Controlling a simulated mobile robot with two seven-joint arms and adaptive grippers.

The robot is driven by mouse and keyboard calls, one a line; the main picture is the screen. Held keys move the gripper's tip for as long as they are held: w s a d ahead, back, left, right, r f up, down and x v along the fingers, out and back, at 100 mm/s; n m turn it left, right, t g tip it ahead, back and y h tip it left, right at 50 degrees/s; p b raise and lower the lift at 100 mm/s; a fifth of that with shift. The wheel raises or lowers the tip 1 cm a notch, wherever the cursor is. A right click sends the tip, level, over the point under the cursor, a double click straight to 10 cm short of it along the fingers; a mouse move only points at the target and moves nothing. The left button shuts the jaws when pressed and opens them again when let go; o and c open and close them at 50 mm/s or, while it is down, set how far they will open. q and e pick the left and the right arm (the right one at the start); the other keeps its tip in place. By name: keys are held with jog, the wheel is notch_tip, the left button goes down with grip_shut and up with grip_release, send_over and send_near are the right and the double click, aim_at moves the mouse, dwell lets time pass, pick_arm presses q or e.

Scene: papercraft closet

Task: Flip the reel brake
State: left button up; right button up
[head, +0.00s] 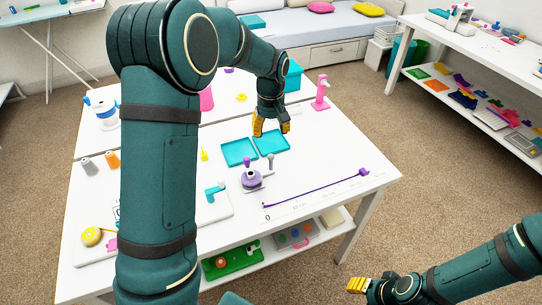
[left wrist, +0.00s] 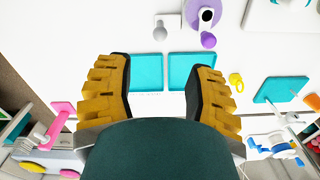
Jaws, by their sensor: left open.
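A purple reel (head: 251,179) sits on a pale base on the white table, with a small grey knob on top. It shows at the top edge of the left wrist view (left wrist: 204,15), beside a purple knob (left wrist: 208,40). A grey round-headed piece (head: 270,160) stands just behind it; in the left wrist view (left wrist: 160,31) it is apart from the reel. I cannot tell which part is the brake. My left gripper (head: 271,125) is open and empty above the turquoise trays, behind the reel. My right gripper (head: 357,285) is low, off the table's front right; its opening is unclear.
Two turquoise trays (head: 238,153) lie between left gripper and reel. A purple strip (head: 315,189) runs along a printed scale to the right. A blue-and-white spool (head: 104,112) and pink stand (head: 321,94) stand farther back. My left arm hides part of the table.

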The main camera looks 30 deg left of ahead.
aim_at(271, 155)
pick_arm(q)
notch_tip(271, 155, down, 13)
jog(key=b, duration=0.2)
jog(key=shift+r+b, duration=0.1)
jog(key=shift+b, duration=0.25)
grip_shut()
